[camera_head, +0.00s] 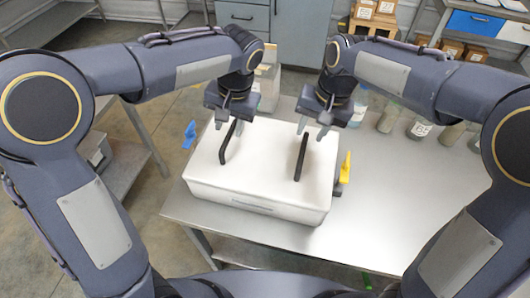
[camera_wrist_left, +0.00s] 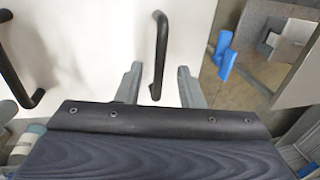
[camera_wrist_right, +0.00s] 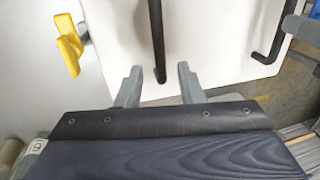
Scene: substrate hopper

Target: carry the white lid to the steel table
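The white lid (camera_head: 265,162) lies on top of a white box at the left part of the steel table (camera_head: 420,210). It has two black handles, a left one (camera_head: 227,145) and a right one (camera_head: 301,158). My left gripper (camera_wrist_left: 158,80) is open, with its fingers on either side of the left handle's end. My right gripper (camera_wrist_right: 158,80) is open, with its fingers on either side of the right handle. Neither gripper is closed on a handle. In the head view both grippers are at the far ends of the handles.
A yellow latch (camera_head: 345,168) is at the box's right side and a blue latch (camera_head: 189,134) at its left. Several jars (camera_head: 419,128) stand along the table's far edge. The table to the right of the box is bare.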

